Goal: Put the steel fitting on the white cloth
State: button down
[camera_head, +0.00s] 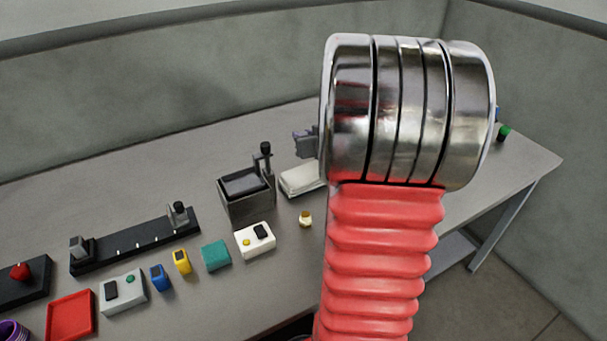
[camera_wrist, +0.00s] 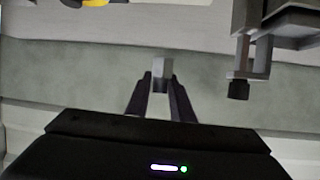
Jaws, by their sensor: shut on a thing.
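My gripper (camera_wrist: 162,78) is in the wrist view, its two dark fingers shut on a small grey block, which looks like the steel fitting (camera_wrist: 162,66). The fitting sticks out a little past the fingertips. In the head view my large arm covers the middle right, and I cannot make out the fitting there. The white cloth (camera_head: 299,180) looks like a folded white pad on the bench, right of the dark box. Its right end is hidden behind my arm.
A dark open-topped box (camera_head: 246,203) with a black-knobbed lever stands left of the cloth. A small brass-coloured piece (camera_head: 305,218) and a white button box (camera_head: 255,240) are in front. A black rail (camera_head: 135,242) lies further left. The back left of the bench is clear.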

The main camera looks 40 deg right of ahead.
send_over(305, 175)
jog(key=shift+w+d+f, duration=0.1)
jog(key=shift+w+f, duration=0.05)
jog(key=shift+f, duration=1.45)
jog(key=shift+w+d+f, duration=0.1)
jog(key=shift+w+f, duration=0.05)
jog(key=shift+f, duration=1.4)
jog(key=shift+f, duration=1.9)
jog(key=c, duration=1.5)
grip_release()
jog(key=shift+c, duration=0.2)
jog(key=shift+s+a+r, duration=0.2)
jog(key=shift+s+r, duration=0.05)
jog(key=shift+s, duration=0.15)
jog(key=v, duration=1.1)
